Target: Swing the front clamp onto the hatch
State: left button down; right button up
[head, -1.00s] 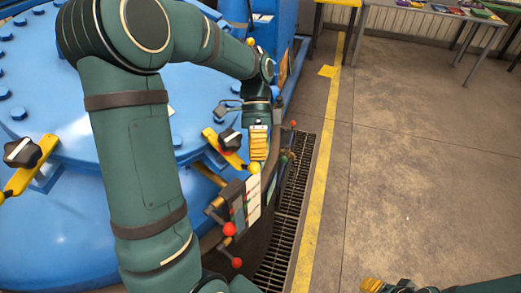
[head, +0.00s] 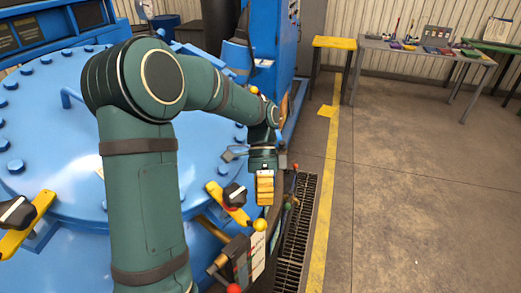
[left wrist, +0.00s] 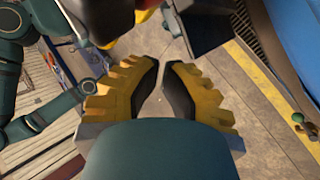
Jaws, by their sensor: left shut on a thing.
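The round blue hatch (head: 80,110) fills the left of the head view. The front clamp (head: 222,196) is a yellow bar with a black knob, at the hatch's right rim; a yellow ball (head: 259,225) shows at its near end. My left gripper (head: 264,203), with yellow fingers, points down right beside this clamp and ball. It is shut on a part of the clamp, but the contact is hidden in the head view. In the left wrist view the fingers (left wrist: 165,75) are close together, with a blurred yellow and red part past the tips. My right gripper is out of view.
A second yellow clamp (head: 25,225) with a black knob sits at the left of the hatch rim. Levers and a panel (head: 257,255) are below my gripper. A floor grate (head: 298,225) and yellow line run alongside. A grey table (head: 430,48) stands behind; the floor at right is clear.

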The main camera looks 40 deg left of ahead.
pick_arm(q)
jog(key=v, duration=1)
jog(key=shift+w+d, duration=0.15)
jog(key=shift+w, duration=0.2)
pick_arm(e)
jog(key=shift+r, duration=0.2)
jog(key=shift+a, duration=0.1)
pick_arm(q)
jog(key=shift+f, duration=0.1)
